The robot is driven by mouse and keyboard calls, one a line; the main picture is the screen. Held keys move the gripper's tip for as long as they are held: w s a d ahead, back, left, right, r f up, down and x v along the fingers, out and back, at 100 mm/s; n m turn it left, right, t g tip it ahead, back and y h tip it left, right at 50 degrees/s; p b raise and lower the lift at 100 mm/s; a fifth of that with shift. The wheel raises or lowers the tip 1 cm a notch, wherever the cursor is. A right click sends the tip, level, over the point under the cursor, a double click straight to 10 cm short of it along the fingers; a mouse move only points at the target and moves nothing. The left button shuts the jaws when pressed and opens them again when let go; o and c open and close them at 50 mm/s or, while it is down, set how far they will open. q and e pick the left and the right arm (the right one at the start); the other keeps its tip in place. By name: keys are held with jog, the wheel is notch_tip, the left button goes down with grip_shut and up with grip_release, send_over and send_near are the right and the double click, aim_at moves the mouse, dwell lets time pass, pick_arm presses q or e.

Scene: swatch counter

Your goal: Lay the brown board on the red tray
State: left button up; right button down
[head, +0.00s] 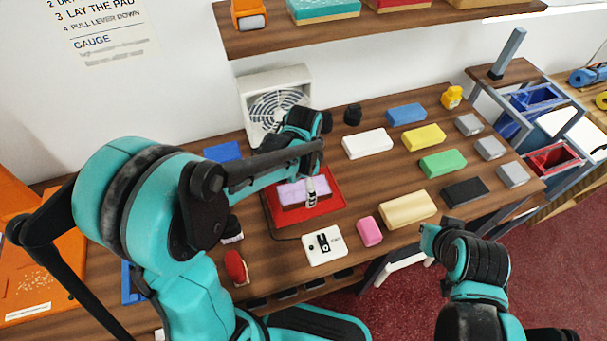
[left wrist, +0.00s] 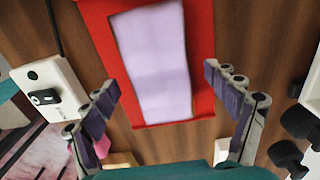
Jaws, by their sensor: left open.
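The red tray (head: 333,190) lies on the wooden counter below my left arm. A lilac block (head: 291,194) lies on it. In the left wrist view the lilac block (left wrist: 155,60) lies lengthwise inside the red tray (left wrist: 100,32). My left gripper (left wrist: 161,80) is open, with its fingers apart on either side of the block's near part. In the head view my left gripper (head: 308,188) is over the tray, mostly hidden by its own arm. I cannot make out a clearly brown board; a tan block (head: 407,209) lies right of the tray. My right gripper (head: 432,240) is near the counter's front edge, its fingers unclear.
White (head: 367,144), yellow (head: 423,138), green (head: 442,163), blue (head: 406,114), black (head: 465,192) and pink (head: 369,232) blocks lie to the right. A white switch box (head: 325,246) is in front of the tray. A fan (head: 275,100) stands behind it, under a shelf (head: 350,32).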

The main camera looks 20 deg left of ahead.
pick_arm(q)
notch_tip(320, 180, up, 11)
jog(key=s+a+n+t, duration=0.4)
jog(key=s+n+t, duration=0.3)
jog(key=s+n, duration=0.3)
jog(key=shift+s+a+f+n, duration=0.15)
jog(key=shift+a+f+n, duration=0.2)
jog(key=shift+n, duration=0.25)
